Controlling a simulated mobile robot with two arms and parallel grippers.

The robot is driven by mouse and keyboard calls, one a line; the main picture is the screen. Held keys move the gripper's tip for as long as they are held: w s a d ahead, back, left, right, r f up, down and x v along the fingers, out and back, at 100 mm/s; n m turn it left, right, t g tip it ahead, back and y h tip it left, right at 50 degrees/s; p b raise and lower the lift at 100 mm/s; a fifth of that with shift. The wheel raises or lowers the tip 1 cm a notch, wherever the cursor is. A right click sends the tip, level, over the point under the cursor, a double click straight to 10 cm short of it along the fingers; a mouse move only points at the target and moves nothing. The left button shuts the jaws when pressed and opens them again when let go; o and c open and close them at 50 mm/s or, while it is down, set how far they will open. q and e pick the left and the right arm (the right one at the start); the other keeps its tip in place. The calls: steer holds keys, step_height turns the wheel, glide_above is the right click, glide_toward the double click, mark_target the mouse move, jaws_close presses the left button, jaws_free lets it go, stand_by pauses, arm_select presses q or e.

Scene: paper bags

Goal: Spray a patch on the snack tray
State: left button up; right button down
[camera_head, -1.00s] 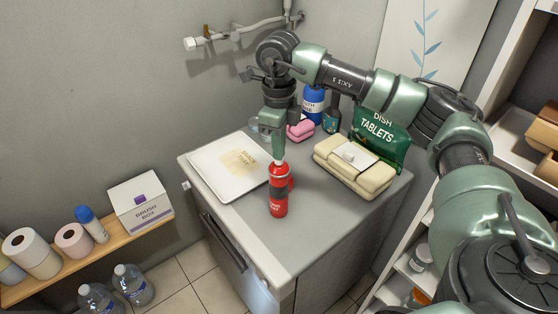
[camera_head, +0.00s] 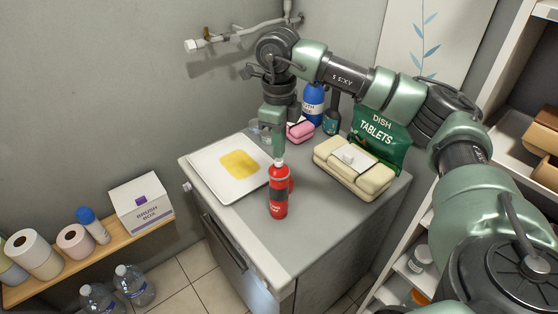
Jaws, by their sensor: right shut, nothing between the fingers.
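The snack tray (camera_head: 218,189) is a white, flat square tray on the left of the grey counter top. A solid yellow patch (camera_head: 240,163) lies on it, right of its middle. A red spray bottle (camera_head: 278,200) with a dark band and a pale top stands upright beside the tray's right edge. My right gripper (camera_head: 279,155) points down directly over the bottle's top, shut and empty, with its tips at or very near the top; I cannot tell if they touch. My left gripper is not in view.
A cream wrapped pack (camera_head: 352,178), a green dish tablets bag (camera_head: 382,135), a pink item (camera_head: 300,131) and a blue bottle (camera_head: 313,102) stand behind and right. The counter's front right is clear. A wooden shelf (camera_head: 90,258) with rolls and a brush box is lower left.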

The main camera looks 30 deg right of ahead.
step_height(320, 180, up, 7)
steer(key=p, duration=0.4)
steer(key=shift+p, duration=0.35)
stand_by(0.3)
